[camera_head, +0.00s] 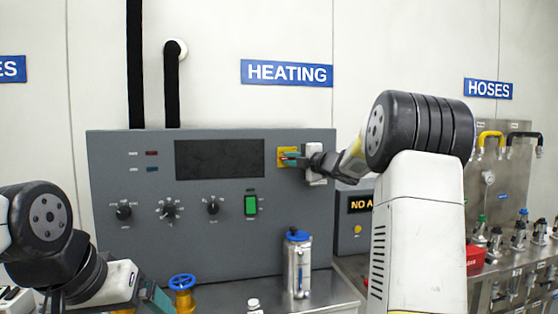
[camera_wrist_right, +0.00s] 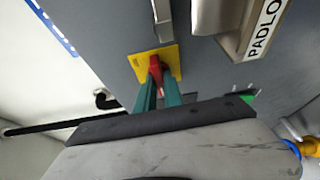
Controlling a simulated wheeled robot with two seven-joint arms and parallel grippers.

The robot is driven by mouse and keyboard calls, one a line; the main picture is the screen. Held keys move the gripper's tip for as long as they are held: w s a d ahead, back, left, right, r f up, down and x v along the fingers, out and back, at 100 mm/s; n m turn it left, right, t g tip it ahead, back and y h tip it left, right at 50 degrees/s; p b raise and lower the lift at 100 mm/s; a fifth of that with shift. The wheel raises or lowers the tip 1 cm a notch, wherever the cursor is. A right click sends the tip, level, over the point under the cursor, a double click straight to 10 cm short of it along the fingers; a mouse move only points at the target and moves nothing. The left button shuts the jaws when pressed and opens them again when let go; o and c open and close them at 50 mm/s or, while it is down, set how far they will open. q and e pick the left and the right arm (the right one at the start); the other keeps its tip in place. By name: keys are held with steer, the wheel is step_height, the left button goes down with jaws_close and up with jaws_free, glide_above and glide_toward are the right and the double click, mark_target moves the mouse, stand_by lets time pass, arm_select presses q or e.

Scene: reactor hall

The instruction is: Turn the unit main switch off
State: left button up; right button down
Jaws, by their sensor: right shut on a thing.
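The unit main switch is a red handle (camera_wrist_right: 156,66) on a square yellow plate (camera_head: 284,151), at the upper right of the grey heating panel (camera_head: 225,240). The plate also shows in the right wrist view (camera_wrist_right: 173,58). My right gripper (camera_head: 292,157) reaches the switch from the right. Its teal fingers (camera_wrist_right: 158,86) are shut on the red handle, one on each side. They hide part of the handle, and its exact angle is hard to read. My left gripper (camera_head: 157,299) is low at the left, away from the switch; whether its jaws are open is not clear.
A pale box (camera_head: 315,150) stands out beside the switch; its label reads "PADLO" in the wrist view (camera_wrist_right: 262,30). The panel has a dark display (camera_head: 219,159), knobs and a green rocker (camera_head: 251,205). A metal bottle (camera_head: 298,267) and blue-wheeled valve (camera_head: 182,283) stand below.

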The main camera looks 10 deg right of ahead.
steer(key=shift+f, duration=0.1)
steer(key=c, duration=1.5)
jaws_free()
steer(key=shift+o, duration=0.2)
steer(key=v, duration=0.7)
steer(key=shift+s+d, duration=0.15)
steer(key=shift+s, duration=0.2)
